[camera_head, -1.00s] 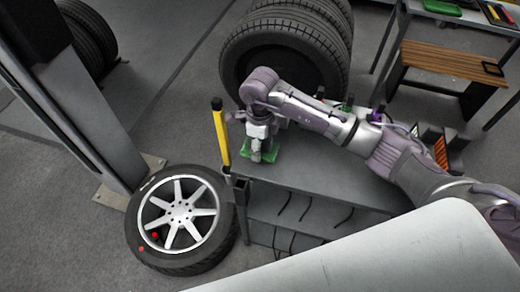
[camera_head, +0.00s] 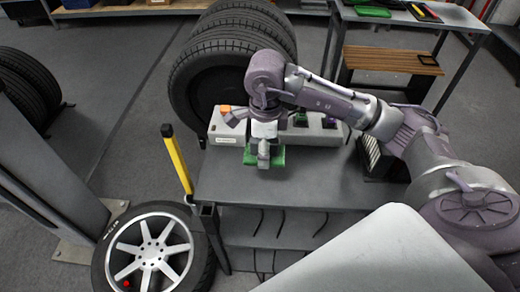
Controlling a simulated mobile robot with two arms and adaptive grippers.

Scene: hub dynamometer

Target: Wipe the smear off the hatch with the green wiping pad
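My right arm reaches in from the right. Its gripper (camera_head: 264,160) points down over the grey bench top. The green wiping pad (camera_head: 278,157) is at its fingertips, showing on both sides of the fingers, and the gripper appears shut on it. The pad is low over the bench top; I cannot tell whether it touches. I cannot make out a hatch or a smear in this view. My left gripper is not in view.
A light grey box (camera_head: 318,135) with orange, green and purple parts stands at the bench's (camera_head: 300,190) back edge, close behind the gripper. A yellow post (camera_head: 178,160) rises at the left corner. Large tires (camera_head: 205,75) stand behind; a wheel (camera_head: 150,250) lies front left.

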